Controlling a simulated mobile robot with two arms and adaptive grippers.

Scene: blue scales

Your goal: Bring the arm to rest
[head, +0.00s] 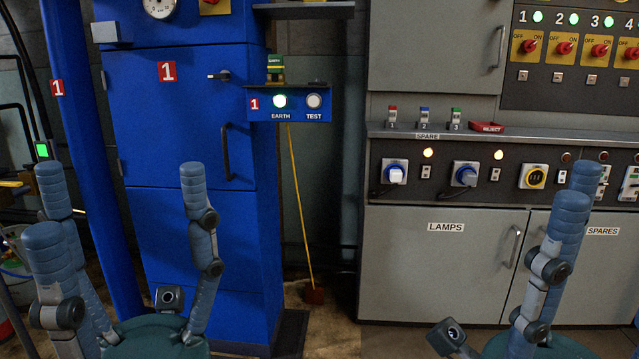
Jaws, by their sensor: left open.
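My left gripper (118,188) stands at the lower left with its blue-grey fingers pointing up. Two fingers are on the left and one on the right, with a wide empty gap between them. It is open, in front of the blue cabinet (185,160). My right gripper (577,183) is at the lower right, in front of the grey cabinet (440,270). Two of its upright fingers overlap in the picture, and part of it is cut off by the frame. I see nothing held in it, but its opening does not show.
A blue shelf box (288,103) with a lit green EARTH button and a green-yellow block on it juts from the blue cabinet. A yellow rod (301,210) leans below it. A grey ledge (560,136) holds several small tags and a red REJECT tray (487,127). Floor shows between the cabinets.

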